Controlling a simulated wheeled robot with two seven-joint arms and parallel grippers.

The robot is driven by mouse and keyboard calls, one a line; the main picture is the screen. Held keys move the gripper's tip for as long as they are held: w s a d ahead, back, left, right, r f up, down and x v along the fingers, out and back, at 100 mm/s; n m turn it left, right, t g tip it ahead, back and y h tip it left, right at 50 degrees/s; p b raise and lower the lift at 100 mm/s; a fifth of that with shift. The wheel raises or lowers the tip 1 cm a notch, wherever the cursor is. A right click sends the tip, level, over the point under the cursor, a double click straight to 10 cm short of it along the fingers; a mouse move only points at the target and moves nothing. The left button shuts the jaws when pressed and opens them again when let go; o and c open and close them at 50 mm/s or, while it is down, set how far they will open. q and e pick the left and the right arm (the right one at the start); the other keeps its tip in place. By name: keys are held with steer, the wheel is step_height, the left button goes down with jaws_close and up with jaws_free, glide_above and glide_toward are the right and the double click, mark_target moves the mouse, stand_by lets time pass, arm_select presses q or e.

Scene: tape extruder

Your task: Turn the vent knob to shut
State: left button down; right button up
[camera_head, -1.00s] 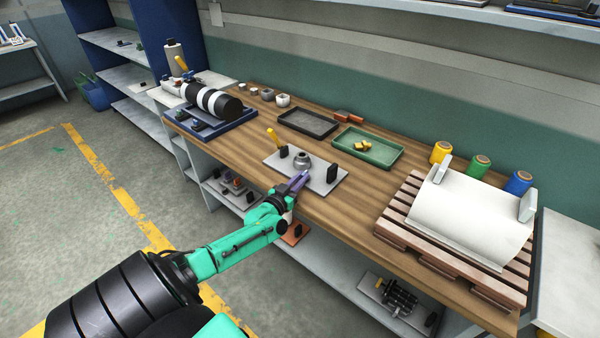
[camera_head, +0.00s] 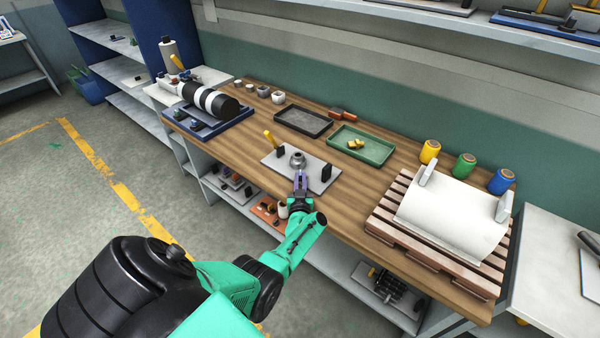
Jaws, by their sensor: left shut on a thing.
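A light grey plate (camera_head: 318,186) lies near the front edge of the wooden workbench. My left gripper (camera_head: 300,176), with purple fingers, reaches over the plate's front edge. Its fingertips are at the near side of the metal fitting, shut on a small part that I take to be the vent knob. The fingers hide that part, so its turn position cannot be told. My right gripper is out of view.
Behind the plate are a black tray (camera_head: 282,121) and a green tray (camera_head: 378,151) with yellow pieces. A wooden pallet (camera_head: 385,238) with a white sheet roll stands right. A striped cylinder (camera_head: 218,103) on a blue base stands left. Shelves lie below the bench top.

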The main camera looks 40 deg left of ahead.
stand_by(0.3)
arm_select(q)
steer(key=c, duration=0.9)
jaws_free()
steer(key=shift+o, duration=0.2)
steer(key=shift+s+d, duration=0.2)
steer(key=shift+s, duration=0.05)
steer(key=p+v, duration=0.2)
steer(key=v, duration=0.3)
steer(key=shift+r+p, duration=0.15)
steer(key=shift+p, duration=0.25)
steer(key=v, duration=0.9)
steer(key=shift+p, duration=0.4)
